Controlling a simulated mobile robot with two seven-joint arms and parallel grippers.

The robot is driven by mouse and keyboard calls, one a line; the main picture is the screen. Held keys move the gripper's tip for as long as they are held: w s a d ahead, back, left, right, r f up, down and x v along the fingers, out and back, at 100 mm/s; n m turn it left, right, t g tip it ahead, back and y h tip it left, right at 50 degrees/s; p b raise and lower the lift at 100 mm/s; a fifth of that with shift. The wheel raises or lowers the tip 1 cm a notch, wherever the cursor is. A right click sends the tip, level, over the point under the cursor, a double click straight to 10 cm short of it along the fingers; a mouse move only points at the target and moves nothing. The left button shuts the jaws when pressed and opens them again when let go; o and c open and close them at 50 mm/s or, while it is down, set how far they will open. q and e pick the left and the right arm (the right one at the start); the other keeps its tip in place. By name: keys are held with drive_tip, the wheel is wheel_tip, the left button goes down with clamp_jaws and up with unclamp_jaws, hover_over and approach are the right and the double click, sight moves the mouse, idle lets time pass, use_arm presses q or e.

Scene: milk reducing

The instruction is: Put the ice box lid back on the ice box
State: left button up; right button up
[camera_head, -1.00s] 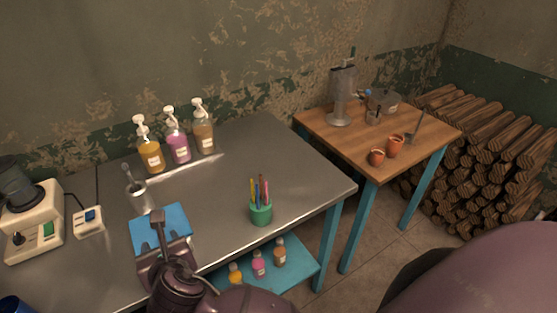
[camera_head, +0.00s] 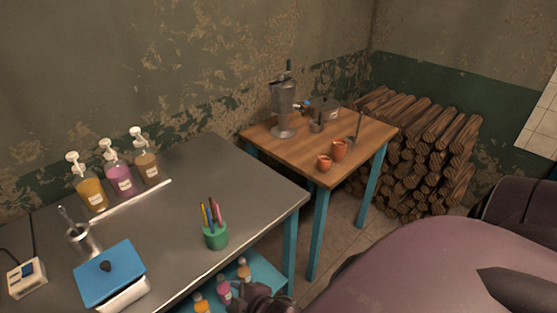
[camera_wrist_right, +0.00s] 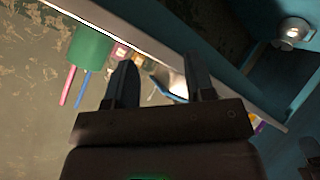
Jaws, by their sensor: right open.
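The ice box (camera_head: 128,298) is a white box near the front edge of the grey metal table. Its blue lid (camera_head: 122,262), with a dark knob, lies over the top of the box; I cannot tell whether it is fully seated. My right gripper (camera_head: 262,302) is at the bottom of the head view, to the right of the ice box and apart from it. In the right wrist view its two fingers (camera_wrist_right: 160,64) are spread with nothing held between them. My left gripper is not in view.
A green pen cup (camera_head: 215,236) stands right of the ice box. A metal cup (camera_head: 84,241) and several pump bottles (camera_head: 119,180) stand behind it. Small bottles sit on the blue shelf (camera_head: 262,272) below. A wooden table (camera_head: 292,150) with pots stands beyond.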

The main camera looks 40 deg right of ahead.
drive_tip(key=s+d+f+m+h, duration=0.1)
drive_tip(key=s+d+m, duration=0.5)
drive_tip(key=d+m, duration=0.2)
drive_tip(key=shift+f+m, duration=0.35)
drive_tip(key=shift+m, duration=0.15)
drive_tip(key=shift+s+a, duration=0.1)
